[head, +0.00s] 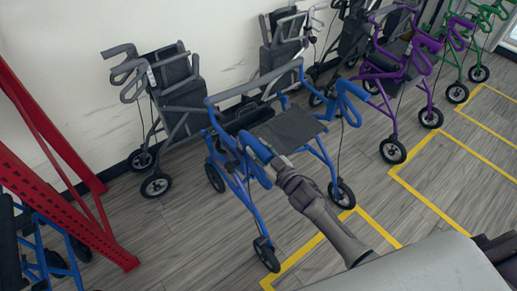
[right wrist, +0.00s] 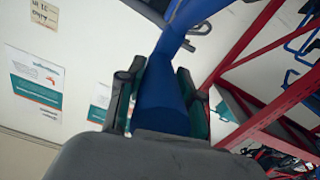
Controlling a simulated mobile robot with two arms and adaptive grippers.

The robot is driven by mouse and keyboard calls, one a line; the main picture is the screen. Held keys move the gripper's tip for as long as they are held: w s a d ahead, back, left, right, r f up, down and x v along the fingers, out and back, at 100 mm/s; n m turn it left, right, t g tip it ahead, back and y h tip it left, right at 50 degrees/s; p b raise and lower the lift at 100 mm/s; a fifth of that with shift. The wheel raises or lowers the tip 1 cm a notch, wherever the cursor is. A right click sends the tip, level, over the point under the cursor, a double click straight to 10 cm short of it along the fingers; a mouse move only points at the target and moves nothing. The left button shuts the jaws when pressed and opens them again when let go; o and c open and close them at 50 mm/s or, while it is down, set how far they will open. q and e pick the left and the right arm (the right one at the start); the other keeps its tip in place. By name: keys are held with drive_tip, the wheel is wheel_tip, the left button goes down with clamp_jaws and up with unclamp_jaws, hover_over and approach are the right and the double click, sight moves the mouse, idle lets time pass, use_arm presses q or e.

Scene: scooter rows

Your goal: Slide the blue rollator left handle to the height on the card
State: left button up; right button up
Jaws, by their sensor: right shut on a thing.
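The blue rollator (head: 240,201) stands upright on the floor in the middle of the head view, with a dark seat (head: 288,128). One blue handle (head: 254,147) is on its near side, and the other handle (head: 350,98) is at its right. My right gripper (head: 277,166) is at the near handle. In the right wrist view the blue handle (right wrist: 160,85) lies between the two fingers, and the gripper (right wrist: 157,98) is shut on it. The fingers hide part of the handle. I cannot make out a height card on this rollator. My left gripper is not in view.
Grey rollators (head: 178,93) stand behind by the white wall, with a purple one (head: 395,78) and green ones at right. A red rack (head: 60,180) is at left. Yellow lines (head: 420,195) mark the floor. Posters (right wrist: 37,85) hang on the wall.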

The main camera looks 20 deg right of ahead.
clamp_jaws()
drive_tip(key=shift+s+f+b, duration=0.1)
drive_tip(key=shift+f+b, duration=1.1)
drive_tip(key=shift+f, duration=0.5)
drive_tip(key=o, duration=1)
unclamp_jaws()
drive_tip(key=shift+r, duration=0.2)
drive_tip(key=shift+s+d, duration=0.1)
drive_tip(key=v, duration=1.1)
drive_tip(key=shift+s, duration=0.4)
